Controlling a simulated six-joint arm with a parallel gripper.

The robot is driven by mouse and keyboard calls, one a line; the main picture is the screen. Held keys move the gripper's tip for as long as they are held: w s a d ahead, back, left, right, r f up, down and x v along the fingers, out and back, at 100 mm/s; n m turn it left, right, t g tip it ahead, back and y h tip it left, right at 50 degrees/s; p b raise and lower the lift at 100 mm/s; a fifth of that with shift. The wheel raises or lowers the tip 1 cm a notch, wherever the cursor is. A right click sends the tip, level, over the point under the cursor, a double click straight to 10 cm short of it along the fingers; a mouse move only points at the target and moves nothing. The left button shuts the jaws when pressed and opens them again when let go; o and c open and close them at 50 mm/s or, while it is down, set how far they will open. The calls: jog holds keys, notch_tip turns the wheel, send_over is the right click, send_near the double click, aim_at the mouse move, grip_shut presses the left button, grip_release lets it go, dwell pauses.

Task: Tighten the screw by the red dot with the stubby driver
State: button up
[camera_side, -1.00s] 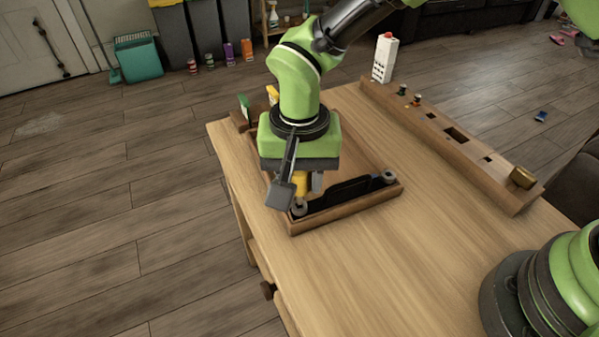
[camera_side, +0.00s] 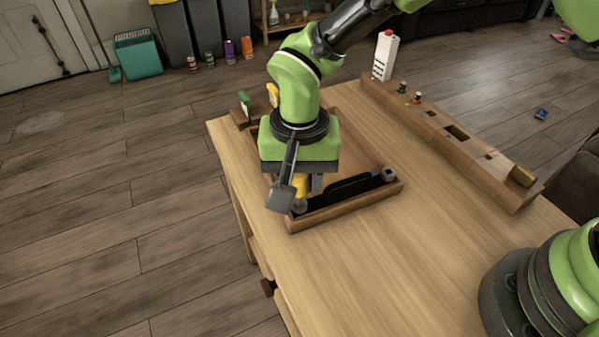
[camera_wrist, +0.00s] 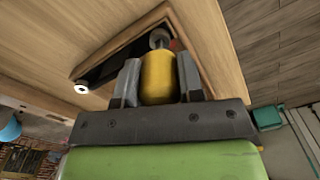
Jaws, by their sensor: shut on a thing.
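My gripper (camera_wrist: 160,84) is shut on the stubby driver (camera_wrist: 158,77), with a jaw on each side of its yellow handle. The handle also shows in the side view (camera_side: 302,186), under my wrist. The driver points at a grey round post (camera_wrist: 158,38) at a corner of the wooden tray (camera_side: 345,212). The screw head itself is hidden, and I cannot tell whether the driver tip touches it. A red patch (camera_wrist: 175,45), likely the red dot, shows beside that post in the wrist view.
A dark panel (camera_side: 345,189) lies in the tray, with another grey post (camera_side: 388,174) at its right corner. A slotted wooden rack (camera_side: 455,140) runs along the far right edge. A white bottle (camera_side: 384,57) stands at the back. The table front is clear.

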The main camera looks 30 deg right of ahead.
jog(key=shift+f, duration=0.25)
dwell(0.4)
jog(key=shift+m, duration=1.6)
jog(key=shift+m, duration=1.7)
jog(key=shift+m, duration=1.6)
